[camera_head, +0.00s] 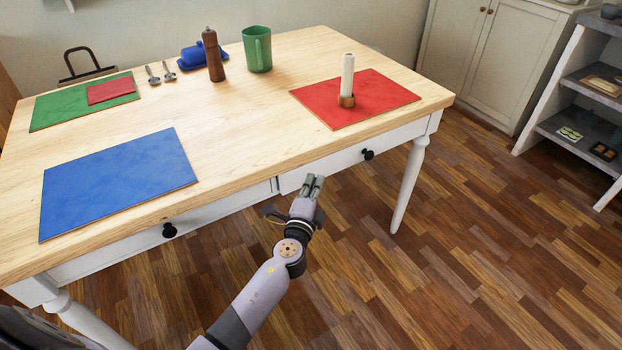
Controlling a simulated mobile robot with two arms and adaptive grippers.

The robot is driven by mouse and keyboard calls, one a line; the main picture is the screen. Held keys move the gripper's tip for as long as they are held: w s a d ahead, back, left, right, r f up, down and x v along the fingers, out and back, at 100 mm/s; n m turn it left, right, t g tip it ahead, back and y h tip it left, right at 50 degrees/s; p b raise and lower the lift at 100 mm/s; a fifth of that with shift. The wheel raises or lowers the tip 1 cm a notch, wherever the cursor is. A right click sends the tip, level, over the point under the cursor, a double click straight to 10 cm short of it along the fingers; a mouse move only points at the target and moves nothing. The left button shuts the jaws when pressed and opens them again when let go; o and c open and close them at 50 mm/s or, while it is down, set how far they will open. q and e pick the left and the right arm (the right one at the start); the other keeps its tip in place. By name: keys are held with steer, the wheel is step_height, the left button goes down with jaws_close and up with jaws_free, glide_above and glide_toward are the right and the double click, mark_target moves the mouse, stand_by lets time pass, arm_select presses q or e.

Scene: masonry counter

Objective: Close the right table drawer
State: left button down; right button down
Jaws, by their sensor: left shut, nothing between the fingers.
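The right table drawer (330,170) is a white front with a black round knob (367,154), under the front edge of the wooden table. It looks about flush with the table frame; a small gap is hard to tell. A dark vertical seam shows at its left end. My left gripper (313,184) is in front of this drawer, left of the knob, with its fingers together and empty. Whether it touches the drawer front is unclear. My right gripper is not in view.
The left drawer has its own black knob (169,230). On the table (235,130) are a blue mat (120,180), a red mat (385,95) with a candle (347,75), a green mug (257,50) and a pepper mill (213,55). Wooden floor (470,220) is clear at right.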

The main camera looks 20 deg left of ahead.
mark_target(304, 170)
arm_select(q)
steer(key=shift+w+a, duration=0.5)
steer(key=shift+a, duration=0.15)
steer(key=shift+a, duration=0.1)
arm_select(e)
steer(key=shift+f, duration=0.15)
